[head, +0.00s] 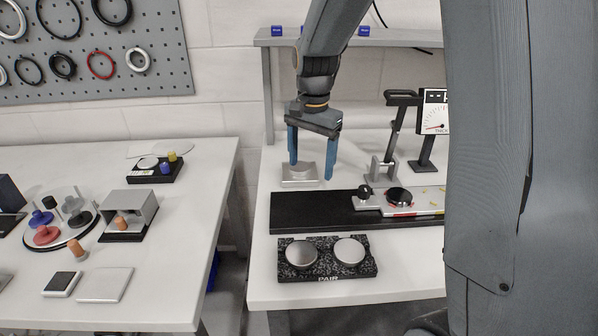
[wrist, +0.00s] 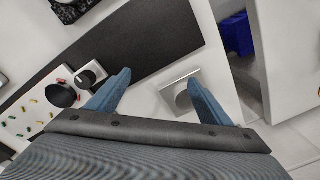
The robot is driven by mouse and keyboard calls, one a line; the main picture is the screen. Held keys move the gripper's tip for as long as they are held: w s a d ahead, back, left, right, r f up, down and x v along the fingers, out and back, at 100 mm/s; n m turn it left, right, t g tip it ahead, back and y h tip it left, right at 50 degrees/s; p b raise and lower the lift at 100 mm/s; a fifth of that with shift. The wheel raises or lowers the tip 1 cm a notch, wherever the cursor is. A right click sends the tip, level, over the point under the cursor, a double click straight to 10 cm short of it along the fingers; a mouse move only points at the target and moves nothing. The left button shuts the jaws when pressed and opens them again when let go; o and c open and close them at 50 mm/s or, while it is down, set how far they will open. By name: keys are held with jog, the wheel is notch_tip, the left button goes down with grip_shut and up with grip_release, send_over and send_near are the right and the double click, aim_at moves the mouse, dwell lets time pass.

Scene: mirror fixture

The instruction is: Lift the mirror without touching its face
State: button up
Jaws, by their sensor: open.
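A speckled tray marked PAIR (head: 325,272) holds two silver discs nearer me. A lever stand (head: 387,160) and a dial gauge (head: 434,112) stand to the right. A shelf (head: 395,37) runs behind.

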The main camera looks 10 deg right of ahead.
aim_at(299, 167)
jog(key=w+m, duration=0.2)
jog(key=w, duration=0.1)
jog(key=w+m, duration=0.2)
jog(key=w, duration=0.2)
jog(key=w+r+m+b, duration=0.1)
jog(key=w+m, duration=0.1)
jog(key=w, duration=0.1)
jog(key=shift+w+d+r+g, duration=0.1)
jog(key=shift+w+g, duration=0.2)
jog(key=shift+w, duration=0.1)
jog(key=shift+w+m, duration=0.1)
jog(key=shift+m, duration=0.2)
jog(key=shift+f+p, duration=1.35)
jog(key=shift+f, duration=2.5)
jog(key=c, duration=1.3)
